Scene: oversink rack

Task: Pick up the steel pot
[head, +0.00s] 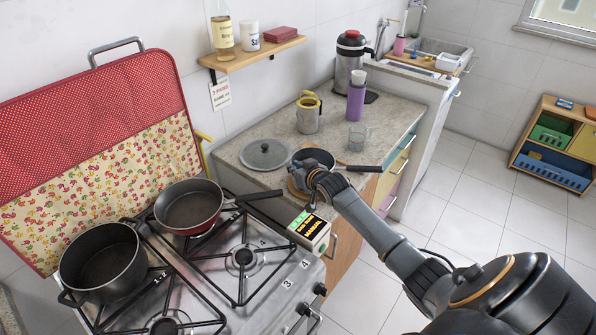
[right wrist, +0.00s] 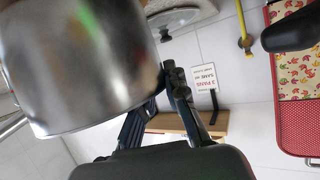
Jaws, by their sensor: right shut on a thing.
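The steel pot (head: 312,155), with a dark inside and a long black handle (head: 364,168) pointing right, is at the counter's front edge. My right gripper (head: 312,178) covers its near side and is shut on it. In the right wrist view the pot's shiny steel wall (right wrist: 85,65) fills the upper left, against the dark fingers (right wrist: 160,105). The pot looks about upright. A wooden round board (head: 294,189) shows partly beneath it; I cannot tell whether the pot touches it. My left gripper is not in view.
A glass lid (head: 265,154) lies left of the pot. A glass cup (head: 357,136), a kettle-like jug (head: 308,113) and a purple bottle (head: 356,99) stand behind. The stove holds a red pan (head: 189,208) and a black pot (head: 103,262). A labelled box (head: 310,230) is close in front.

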